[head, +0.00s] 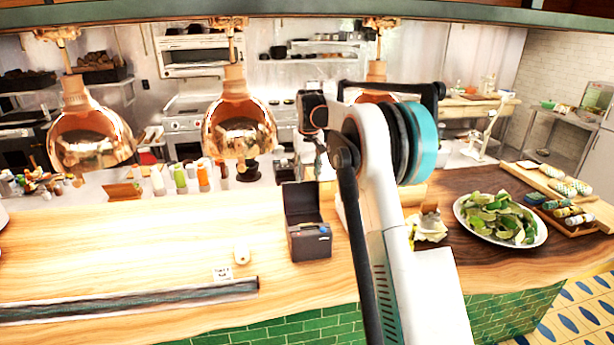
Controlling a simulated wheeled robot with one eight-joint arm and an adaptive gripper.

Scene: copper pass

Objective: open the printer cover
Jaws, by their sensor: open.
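The printer (310,243) is a small black box on the wooden counter, left of my arm. Its dark cover (301,201) stands raised at the back, above the body, so the printer appears open. My gripper (318,158) is at the far end of my arm, above and behind the printer, and apart from it. It is open, with nothing seen in it. My arm's own links and wrist hide much of the gripper, and its fingertips are hard to make out.
Copper heat lamps (235,125) hang over the counter (130,250). Several bottles (181,178) stand behind it. A small white cylinder (241,254) and a dark strip (130,302) lie left of the printer. A plate (463,220) of green wedges is to the right.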

